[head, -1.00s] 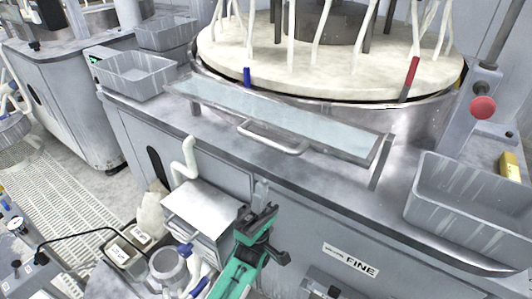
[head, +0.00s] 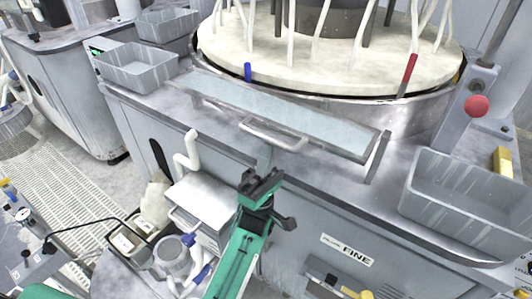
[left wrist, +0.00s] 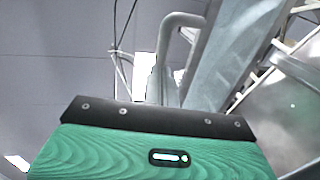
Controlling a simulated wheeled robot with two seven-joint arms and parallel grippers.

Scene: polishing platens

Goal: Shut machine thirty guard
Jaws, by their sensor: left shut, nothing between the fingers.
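The guard (head: 290,113) is a long clear panel in a grey metal frame, in front of the round pale platen (head: 330,72). It is tilted outward over the machine's front deck. Its bar handle (head: 273,137) runs along the front edge. My left gripper (head: 262,184) is shut and empty, below the handle and apart from it, in front of the machine's front face. In the left wrist view, a grey curved tube, likely the handle (left wrist: 178,22), stands beyond the green gripper body, with the guard's edge to its right. My right gripper is not in view.
A grey bin (head: 470,200) stands on the deck at right, near a red stop button (head: 477,106). Another bin (head: 137,68) is at left. A white box with a pipe (head: 205,203) stands left of my gripper. A "FINE" label (head: 347,250) marks the front.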

